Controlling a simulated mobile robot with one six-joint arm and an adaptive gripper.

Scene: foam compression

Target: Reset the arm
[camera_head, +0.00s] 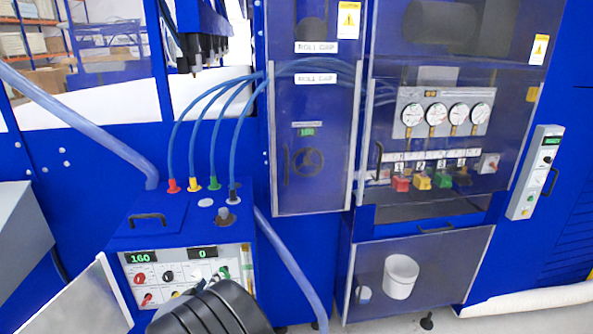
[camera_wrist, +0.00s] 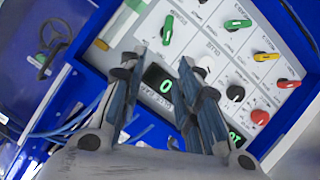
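My arm shows in the head view as a dark, ribbed link at the bottom, in front of the control box (camera_head: 185,262). It hides the lower middle of the box's white panel. In the wrist view my gripper (camera_wrist: 163,62) has its two fingers apart, with nothing between them. The fingers point at the white control panel (camera_wrist: 205,35), and a lit green "0" display (camera_wrist: 165,86) shows between them. I cannot tell whether the fingertips touch the panel.
The panel carries green, yellow and red knobs (camera_wrist: 288,84). Blue hoses (camera_head: 205,105) rise from the box top to the blue machine. A cabinet with several gauges (camera_head: 437,114) stands at right, with a white bucket (camera_head: 400,276) behind its lower door.

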